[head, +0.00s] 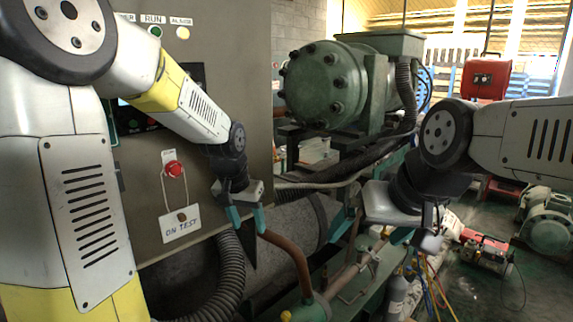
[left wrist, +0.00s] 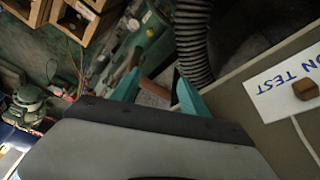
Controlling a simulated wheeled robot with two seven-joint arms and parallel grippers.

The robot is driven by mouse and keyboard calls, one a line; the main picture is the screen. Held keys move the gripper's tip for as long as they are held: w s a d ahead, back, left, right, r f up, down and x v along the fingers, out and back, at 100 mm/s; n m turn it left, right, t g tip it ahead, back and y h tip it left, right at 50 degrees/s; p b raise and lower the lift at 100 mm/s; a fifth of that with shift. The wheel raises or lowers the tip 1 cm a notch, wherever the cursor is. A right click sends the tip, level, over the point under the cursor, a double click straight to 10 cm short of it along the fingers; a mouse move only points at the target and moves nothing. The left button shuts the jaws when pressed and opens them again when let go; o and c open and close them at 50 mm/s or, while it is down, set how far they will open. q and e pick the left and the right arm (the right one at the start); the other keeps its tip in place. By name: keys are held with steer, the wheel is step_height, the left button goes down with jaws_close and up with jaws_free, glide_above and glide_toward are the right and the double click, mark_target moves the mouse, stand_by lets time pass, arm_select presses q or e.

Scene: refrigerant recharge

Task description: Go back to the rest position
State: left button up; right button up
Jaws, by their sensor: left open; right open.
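My left gripper (head: 247,220) is in front of the grey control panel's lower right, its teal fingers apart. In the left wrist view the same teal fingers (left wrist: 155,88) are spread, with the end of a copper-brown pipe (left wrist: 152,92) showing between or beyond them. In the head view this pipe (head: 292,256) bends down to a green fitting; I cannot tell whether a finger touches it. My right gripper (head: 412,238) hangs at the right over the green machine frame. Its fingers are partly hidden by its own body, and nothing shows held in it.
A black corrugated hose (head: 228,275) runs below. A green compressor (head: 325,85) stands behind. A blue-grey cylinder (head: 397,293) and red equipment (head: 485,250) stand at the right.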

arm_select(q)
steer(key=s+a+r+n+t, duration=0.1)
steer(key=s+a+r, duration=0.1)
steer(key=s+r, duration=0.3)
steer(key=s+a+r+n+t, duration=0.1)
steer(key=s+r, duration=0.4)
steer(key=s, duration=0.9)
steer(key=shift+a+n+t+h, duration=0.4)
steer(key=shift+a+t, duration=0.1)
steer(key=shift+a, duration=0.2)
